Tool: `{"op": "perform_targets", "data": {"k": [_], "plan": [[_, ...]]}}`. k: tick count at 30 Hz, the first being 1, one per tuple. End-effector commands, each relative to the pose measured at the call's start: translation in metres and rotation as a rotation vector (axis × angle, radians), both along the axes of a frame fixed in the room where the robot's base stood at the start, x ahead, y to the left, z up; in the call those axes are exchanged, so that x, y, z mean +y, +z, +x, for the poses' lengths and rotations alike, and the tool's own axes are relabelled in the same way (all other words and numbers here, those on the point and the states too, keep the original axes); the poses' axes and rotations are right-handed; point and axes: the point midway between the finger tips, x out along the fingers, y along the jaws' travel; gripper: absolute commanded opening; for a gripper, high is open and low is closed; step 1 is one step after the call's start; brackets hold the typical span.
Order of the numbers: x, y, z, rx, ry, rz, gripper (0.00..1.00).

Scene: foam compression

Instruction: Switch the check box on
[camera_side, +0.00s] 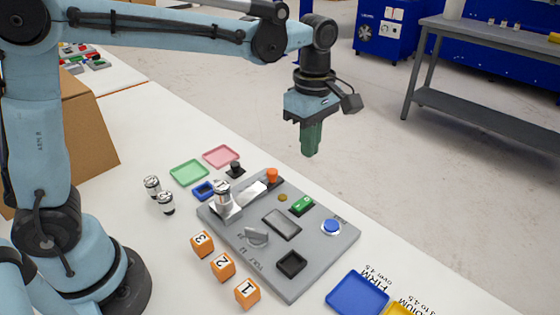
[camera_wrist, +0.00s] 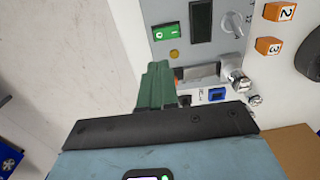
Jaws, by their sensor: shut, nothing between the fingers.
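The check box is a grey panel (camera_side: 318,258) on the white table, and part of it shows in the wrist view (camera_wrist: 160,10). Its green rocker switch (camera_side: 302,205) sits near the far edge, and also shows in the wrist view (camera_wrist: 165,31) with a white mark. A small round amber lamp (camera_side: 283,197) is beside the switch and looks dull. My gripper (camera_side: 309,153) is shut and empty, pointing down, well above the panel's far side. In the wrist view its green fingers (camera_wrist: 158,66) are below the switch and apart from it.
The panel also carries a blue button (camera_side: 331,227), dark display (camera_side: 281,224), grey dial (camera_side: 256,237), orange knob (camera_side: 272,175) and an upright metal cylinder (camera_side: 222,190). Numbered orange cubes (camera_side: 223,266) stand in front. Green (camera_side: 188,172) and pink trays (camera_side: 221,156) lie behind left.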

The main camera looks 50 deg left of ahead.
Motion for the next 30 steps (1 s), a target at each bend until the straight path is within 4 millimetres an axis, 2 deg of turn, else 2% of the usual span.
{"op": "perform_targets", "data": {"k": [12,18,24,30], "plan": [[0.000,-0.073,0.000,0.000,0.000,0.000,0.00],[0.000,-0.101,0.000,-0.001,0.000,-0.001,0.00],[0.000,-0.115,0.000,-0.002,-0.001,-0.002,0.00],[0.000,-0.118,0.000,-0.002,-0.001,-0.002,0.00]]}}
